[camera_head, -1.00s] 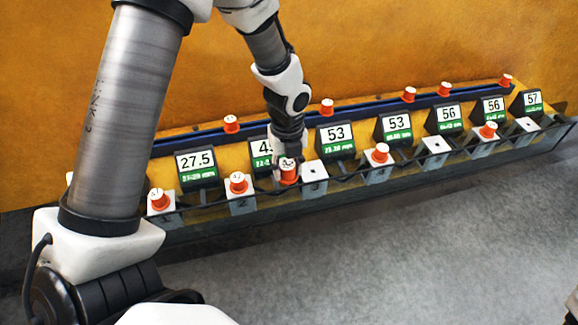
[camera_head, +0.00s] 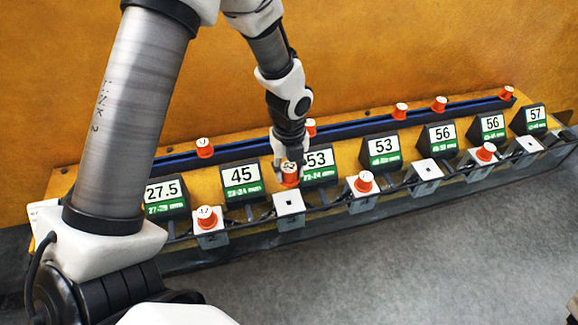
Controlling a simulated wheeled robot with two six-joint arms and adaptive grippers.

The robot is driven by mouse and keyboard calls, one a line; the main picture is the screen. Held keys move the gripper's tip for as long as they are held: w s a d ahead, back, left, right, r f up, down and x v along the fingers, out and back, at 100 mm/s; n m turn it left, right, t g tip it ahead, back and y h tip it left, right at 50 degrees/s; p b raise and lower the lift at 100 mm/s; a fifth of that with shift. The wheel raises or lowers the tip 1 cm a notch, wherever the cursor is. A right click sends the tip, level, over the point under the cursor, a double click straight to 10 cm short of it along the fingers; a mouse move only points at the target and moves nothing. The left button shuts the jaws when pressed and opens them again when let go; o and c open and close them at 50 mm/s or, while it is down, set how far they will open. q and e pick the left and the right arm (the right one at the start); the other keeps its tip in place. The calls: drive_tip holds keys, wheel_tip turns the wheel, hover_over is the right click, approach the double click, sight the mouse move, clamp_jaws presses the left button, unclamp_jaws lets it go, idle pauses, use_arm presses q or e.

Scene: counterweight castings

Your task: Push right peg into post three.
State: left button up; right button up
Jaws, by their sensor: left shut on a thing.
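My left gripper (camera_head: 289,157) points down from the arm at the upper left and is shut on an orange peg with a white, marked top (camera_head: 289,176). The peg's mark is too small to read. Post three, a pale block with a dark hole (camera_head: 289,204), stands between the "45" sign (camera_head: 240,180) and the first "53" sign (camera_head: 318,165). Its top is bare. The held peg shows just above and behind this post's top, with a small gap between them in the picture. I cannot tell its exact height. My right gripper is not in view.
Pegs stand on neighbouring posts, one on the left (camera_head: 207,218) and one on the right (camera_head: 364,182). A further post (camera_head: 427,170) is empty. Several spare pegs line the dark blue rear rail (camera_head: 270,142). Dark bars run between the posts. My arm hides the left end.

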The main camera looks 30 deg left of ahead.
sight(289, 184)
use_arm(q)
wheel_tip(289, 184, down, 5)
drive_tip(key=b, duration=0.3)
drive_tip(key=shift+f+b, duration=0.3)
drive_tip(key=shift+f, duration=0.1)
drive_tip(key=shift+w, duration=0.1)
drive_tip(key=shift+p, duration=0.45)
idle(0.3)
